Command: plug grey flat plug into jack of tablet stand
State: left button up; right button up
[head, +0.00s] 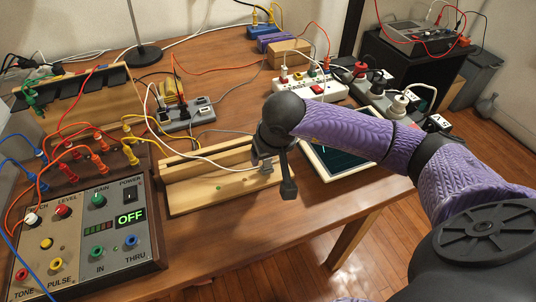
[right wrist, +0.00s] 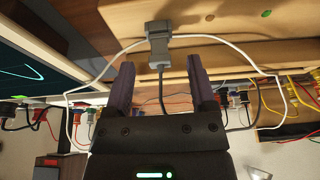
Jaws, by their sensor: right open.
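The tablet stand is a pale wooden block with a long slot and a flat base (head: 205,201); its wood also fills the top of the right wrist view (right wrist: 230,60). A grey flat plug (right wrist: 158,46) is at the stand's edge, its cable running down between my fingers. In the head view a grey piece (head: 265,165) shows at the stand's right end. My right gripper (right wrist: 158,68) is open, with the plug's rear between or just beyond its fingertips; contact cannot be told. How deep the plug sits in the jack is hidden. My left gripper is not in view.
A tablet with a dark screen (head: 335,160) lies right of the stand, partly behind my right arm. A control box (head: 85,240) with knobs and cables stands at the left. Power strips (head: 310,88) and plugs fill the back. A white cable loops around the plug.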

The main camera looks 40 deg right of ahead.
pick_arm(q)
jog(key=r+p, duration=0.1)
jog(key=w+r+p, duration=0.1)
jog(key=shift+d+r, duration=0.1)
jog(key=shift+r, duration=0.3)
pick_arm(e)
jog(key=v, duration=0.7)
jog(key=shift+r, duration=0.25)
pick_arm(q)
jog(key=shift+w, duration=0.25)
pick_arm(e)
jog(key=shift+s, duration=0.1)
